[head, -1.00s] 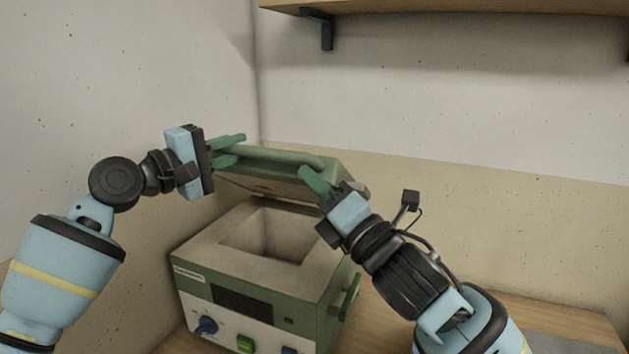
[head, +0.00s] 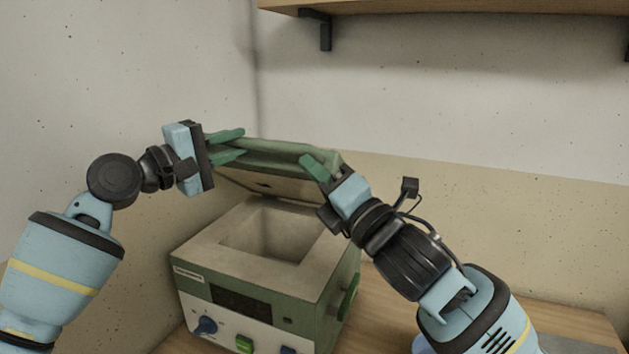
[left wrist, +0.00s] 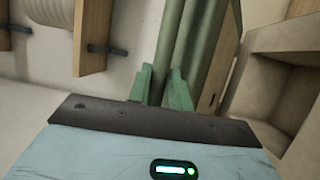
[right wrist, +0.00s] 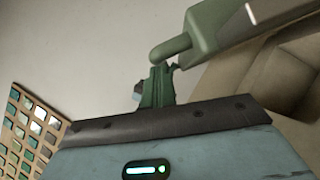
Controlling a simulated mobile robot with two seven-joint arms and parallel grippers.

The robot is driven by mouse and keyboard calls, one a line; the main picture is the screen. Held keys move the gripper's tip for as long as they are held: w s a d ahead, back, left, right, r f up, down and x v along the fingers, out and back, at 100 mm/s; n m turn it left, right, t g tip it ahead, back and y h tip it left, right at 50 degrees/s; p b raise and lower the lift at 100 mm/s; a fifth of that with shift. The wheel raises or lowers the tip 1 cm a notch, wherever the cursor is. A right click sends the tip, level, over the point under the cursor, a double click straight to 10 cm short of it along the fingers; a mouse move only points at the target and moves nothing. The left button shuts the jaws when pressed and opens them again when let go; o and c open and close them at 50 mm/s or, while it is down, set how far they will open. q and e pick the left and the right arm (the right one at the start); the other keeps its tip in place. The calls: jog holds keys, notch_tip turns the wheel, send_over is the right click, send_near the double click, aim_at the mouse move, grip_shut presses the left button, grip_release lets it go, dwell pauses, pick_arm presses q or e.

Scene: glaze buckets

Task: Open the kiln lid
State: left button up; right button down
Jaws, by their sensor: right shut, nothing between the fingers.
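The kiln (head: 265,262) stands on the table with its square chamber showing. Its green lid (head: 330,158) is raised and tilted back at the rear, its pale underside facing forward. A green handle bar (head: 275,148) runs along the lid's front edge; it also shows in the left wrist view (left wrist: 175,45). My right gripper (head: 314,167) is shut and empty at the lid's right end. In the right wrist view its fingertips (right wrist: 158,72) are close to the handle's end (right wrist: 170,50).
A wooden shelf (head: 450,8) hangs on the back wall, above the lid. The side wall is close to my left arm. The kiln's front has a blue knob (head: 205,326) and a green switch (head: 244,344). A green side handle (head: 349,295) sticks out on its right.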

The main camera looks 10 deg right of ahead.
pick_arm(q)
jog(key=o, duration=0.4)
jog(key=shift+w+a+f, duration=0.1)
jog(key=shift+f, duration=0.7)
pick_arm(e)
jog(key=shift+w+d+r, duration=0.15)
jog(key=shift+d+r, duration=0.15)
jog(key=shift+r, duration=0.25)
jog(key=shift+t, duration=0.3)
